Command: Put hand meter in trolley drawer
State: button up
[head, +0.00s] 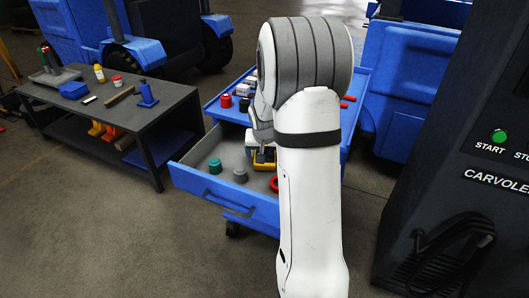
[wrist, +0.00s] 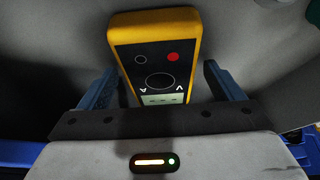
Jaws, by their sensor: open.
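The hand meter (wrist: 178,30) is yellow with a black face, a red button and a small display. In the wrist view it lies between the two blue fingers of my gripper (wrist: 158,78), with a gap on each side. My gripper is open. In the head view the yellow meter (head: 264,159) shows low in the open trolley drawer (head: 222,206), partly hidden by my arm. The drawer is blue with a grey floor and is pulled out of the blue trolley (head: 213,108). Whether the meter rests fully on the drawer floor is hard to tell.
The drawer also holds a green weight (head: 215,166), a grey one (head: 240,176) and a red ring (head: 274,184). Red pots and boxes stand on the trolley top. A dark workbench (head: 165,112) with tools is at left; a dark machine cabinet (head: 470,190) stands at right.

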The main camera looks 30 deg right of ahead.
jog(key=shift+r, duration=0.45)
jog(key=p+v, duration=0.2)
jog(key=v, duration=0.9)
jog(key=s+a+r+n+g+y, duration=0.1)
jog(key=s+a+n, duration=0.2)
jog(key=s+a, duration=0.5)
jog(key=s+a+n+g+y, duration=0.1)
jog(key=s+a+n, duration=0.2)
jog(key=s+a, duration=0.5)
jog(key=s, duration=0.6)
jog(key=shift+a+r, duration=0.2)
jog(key=shift+r, duration=0.2)
jog(key=shift+s+r, duration=0.15)
